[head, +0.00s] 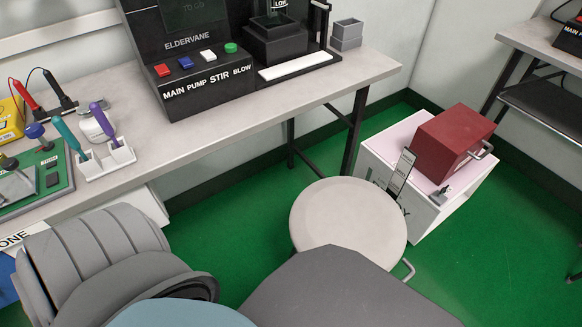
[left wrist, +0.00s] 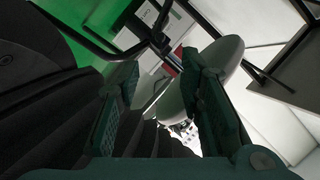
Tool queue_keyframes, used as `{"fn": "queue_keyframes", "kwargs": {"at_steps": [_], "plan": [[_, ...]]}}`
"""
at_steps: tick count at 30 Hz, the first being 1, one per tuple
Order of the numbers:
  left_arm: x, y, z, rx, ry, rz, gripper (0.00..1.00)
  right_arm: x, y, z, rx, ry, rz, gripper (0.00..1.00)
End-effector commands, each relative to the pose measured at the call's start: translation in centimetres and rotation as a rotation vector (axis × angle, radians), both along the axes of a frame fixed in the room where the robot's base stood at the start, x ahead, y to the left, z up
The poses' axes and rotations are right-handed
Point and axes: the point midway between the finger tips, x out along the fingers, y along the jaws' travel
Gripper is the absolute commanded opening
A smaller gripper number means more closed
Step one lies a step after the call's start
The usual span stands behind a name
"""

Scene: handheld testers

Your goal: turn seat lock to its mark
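A round pale stool seat (head: 345,218) stands over the green floor in front of the bench in the head view. A thin curved metal lever (head: 409,269) sticks out from under its right edge; it may be the seat lock. I cannot make out a mark for it. A dark grey shape covers the seat's near edge. In the left wrist view my left gripper (left wrist: 157,65) is open, its two teal fingers apart. A pale rounded surface (left wrist: 222,55), probably the seat, shows behind the right finger. I see nothing held. My right gripper is in neither view.
The bench (head: 290,93) carries a black Eldervane station (head: 205,92), a white pen holder (head: 108,160) and a green board (head: 55,180). A white box (head: 417,215) with a red case (head: 452,142) stands right of the stool. Green floor is free at the right.

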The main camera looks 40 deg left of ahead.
Motion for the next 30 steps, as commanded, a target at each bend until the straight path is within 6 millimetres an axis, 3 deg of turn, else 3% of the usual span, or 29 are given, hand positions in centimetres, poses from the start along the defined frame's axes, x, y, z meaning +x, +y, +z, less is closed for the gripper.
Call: {"fn": "queue_keyframes", "kwargs": {"at_steps": [9,14,18,25,30], "plan": [[8.6,0.1,-2.5,-0.002,-0.004,0.001,0.34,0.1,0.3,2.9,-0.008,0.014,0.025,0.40],[11.5,0.1,-3.2,-0.003,-0.002,0.002,0.34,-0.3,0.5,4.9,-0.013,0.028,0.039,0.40],[12.5,0.1,-3.4,-0.003,0.001,0.002,0.34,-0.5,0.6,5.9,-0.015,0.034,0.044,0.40],[12.6,0.1,-3.3,-0.003,0.001,0.002,0.34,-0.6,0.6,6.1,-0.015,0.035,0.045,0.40],[12.6,0.1,-3.3,-0.003,0.001,0.002,0.09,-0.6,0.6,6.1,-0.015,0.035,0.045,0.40]]}}
